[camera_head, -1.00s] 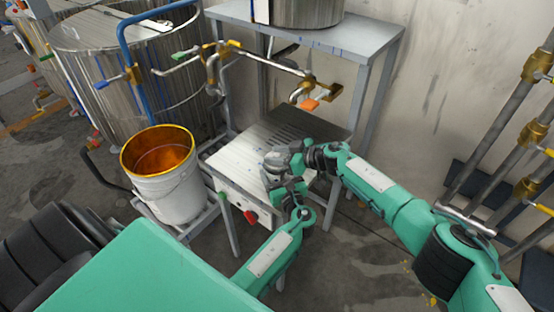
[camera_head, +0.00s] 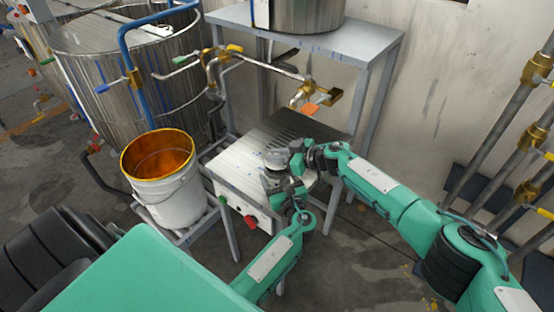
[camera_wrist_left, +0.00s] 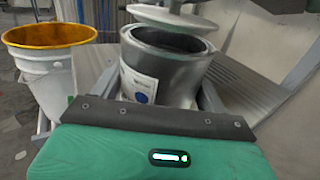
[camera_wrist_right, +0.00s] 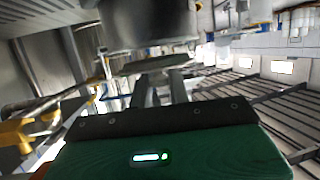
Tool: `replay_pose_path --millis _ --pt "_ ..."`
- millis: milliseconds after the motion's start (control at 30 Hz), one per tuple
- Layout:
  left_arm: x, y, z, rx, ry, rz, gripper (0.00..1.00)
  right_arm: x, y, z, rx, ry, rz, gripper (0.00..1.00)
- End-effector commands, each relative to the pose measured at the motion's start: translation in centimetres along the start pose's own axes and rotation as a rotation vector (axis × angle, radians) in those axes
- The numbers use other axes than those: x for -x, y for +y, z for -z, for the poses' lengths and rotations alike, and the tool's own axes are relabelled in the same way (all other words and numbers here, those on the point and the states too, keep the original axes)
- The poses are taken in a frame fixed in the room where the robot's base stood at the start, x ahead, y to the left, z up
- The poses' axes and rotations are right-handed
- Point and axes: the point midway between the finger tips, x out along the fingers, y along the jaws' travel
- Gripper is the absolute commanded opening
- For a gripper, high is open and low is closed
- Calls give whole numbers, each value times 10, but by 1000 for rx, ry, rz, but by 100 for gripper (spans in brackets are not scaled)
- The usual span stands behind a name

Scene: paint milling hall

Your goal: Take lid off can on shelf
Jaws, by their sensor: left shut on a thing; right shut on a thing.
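A small metal can (camera_head: 268,180) with a white and blue label stands above the grey slatted shelf at the middle of the head view. The left wrist view shows the can (camera_wrist_left: 150,85) with its top open and dark inside. My left gripper (camera_head: 283,188) is shut on the can's body, one finger on each side. The round grey lid (camera_wrist_left: 172,20) is off the rim, held a little above the can and slightly tilted. My right gripper (camera_head: 292,158) is shut on the lid, which also shows in the right wrist view (camera_wrist_right: 155,63).
A white bucket (camera_head: 172,200) with orange paint inside stands left of the slatted shelf (camera_head: 235,165). A higher grey table (camera_head: 350,38) stands behind. Large steel tanks (camera_head: 130,70) fill the back left.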

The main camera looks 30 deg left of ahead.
Motion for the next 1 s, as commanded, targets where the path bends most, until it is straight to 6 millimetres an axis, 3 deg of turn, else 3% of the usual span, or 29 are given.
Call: replay_pose_path --millis 400,1000 --pt "0 0 0 0 0 0 52 26 0 69 3 -1 0 0" --pt "0 0 0 0 0 0 52 40 0 108 1 -1 0 0"
